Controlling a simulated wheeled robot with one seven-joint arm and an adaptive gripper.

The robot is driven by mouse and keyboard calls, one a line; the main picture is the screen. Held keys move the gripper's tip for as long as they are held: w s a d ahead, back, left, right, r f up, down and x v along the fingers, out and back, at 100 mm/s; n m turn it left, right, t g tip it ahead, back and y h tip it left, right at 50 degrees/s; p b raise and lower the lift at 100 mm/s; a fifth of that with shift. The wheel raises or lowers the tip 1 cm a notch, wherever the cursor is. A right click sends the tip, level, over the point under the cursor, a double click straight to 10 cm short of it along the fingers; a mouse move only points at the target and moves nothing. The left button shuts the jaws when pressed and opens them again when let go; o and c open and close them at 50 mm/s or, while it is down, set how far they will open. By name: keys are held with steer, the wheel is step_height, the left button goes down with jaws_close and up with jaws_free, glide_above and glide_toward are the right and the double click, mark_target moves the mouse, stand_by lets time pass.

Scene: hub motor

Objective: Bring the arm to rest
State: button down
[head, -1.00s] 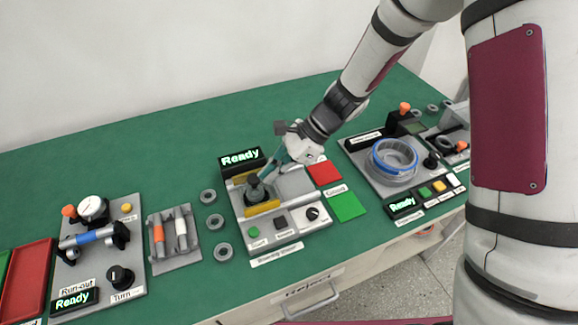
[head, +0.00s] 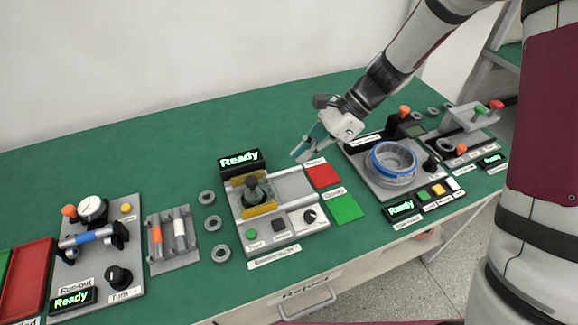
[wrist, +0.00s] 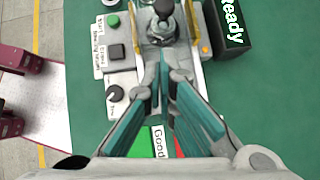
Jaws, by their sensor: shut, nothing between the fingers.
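My gripper (head: 302,152) has teal fingers and hangs in the air over the right part of the middle station, above the area by the red square. In the wrist view my gripper (wrist: 165,70) shows its two fingers converging to closed tips with nothing between them. The station (head: 292,225) has a grey base, a yellow-jawed holder and a dark part with a knob (head: 253,188) standing in it. The part also shows ahead of the fingertips in the wrist view (wrist: 163,28), apart from them.
A red square (head: 322,175) and a green square (head: 347,208) lie right of the middle station. A station with a blue-ringed coil (head: 393,162) stands further right. The run-out station (head: 100,255) is at left. Green table (head: 130,150) behind the stations is clear.

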steer(key=s+d+r+n+t+h, duration=0.1)
steer(key=s+d+r+n+h, duration=0.1)
steer(key=s+d+r+n, duration=0.4)
steer(key=s+d+r+n+t+h, duration=0.1)
steer(key=s+d+r+n+h, duration=0.15)
steer(key=s+r, duration=0.4)
steer(key=s+d+r+n+t+h, duration=0.3)
steer(key=s+d+r+n+t, duration=0.1)
steer(key=s+d, duration=0.4)
steer(key=s+r+n, duration=0.1)
steer(key=n, duration=0.1)
steer(key=shift+s+r+n+h, duration=0.35)
steer(key=shift+a, duration=0.15)
stand_by(0.7)
